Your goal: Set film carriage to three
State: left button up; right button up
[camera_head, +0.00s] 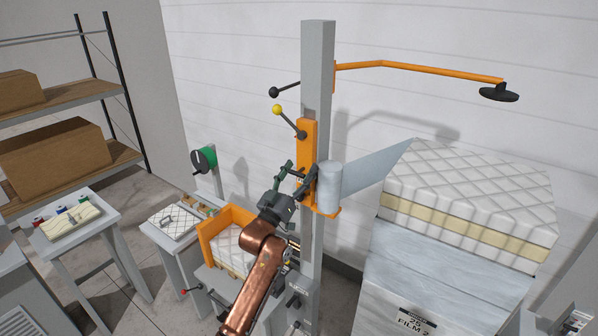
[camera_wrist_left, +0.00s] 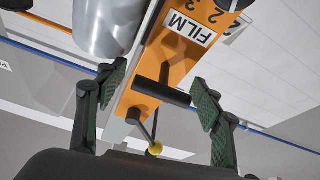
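The orange film carriage (camera_head: 308,138) sits on the grey upright post (camera_head: 318,60), with a roll of film (camera_head: 329,186) beside it. Its lever with a yellow knob (camera_head: 277,110) sticks out to the upper left. In the left wrist view, the orange carriage (camera_wrist_left: 172,62) bears a FILM label (camera_wrist_left: 190,28) and the digits 2 and 3. My left gripper (camera_head: 297,181) is at the carriage's lower part. In the wrist view its green-padded fingers stand apart, either side of a dark bar handle (camera_wrist_left: 162,92), with visible gaps. My right gripper is not in view.
A black-knobbed lever (camera_head: 274,92) and an orange arm (camera_head: 420,68) with a black disc extend from the post. A quilted mattress (camera_head: 470,190) stands right on a film-wrapped block. An orange box (camera_head: 214,243) and small tables stand left.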

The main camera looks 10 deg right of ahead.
pick_arm(q)
jog(key=shift+a+f, duration=0.1)
jog(key=shift+s+a+f, duration=0.1)
jog(key=shift+f, duration=0.05)
jog(key=v, duration=1.1)
jog(key=shift+s, duration=0.3)
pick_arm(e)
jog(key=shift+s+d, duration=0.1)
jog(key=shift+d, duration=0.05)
pick_arm(q)
jog(key=shift+a, duration=0.1)
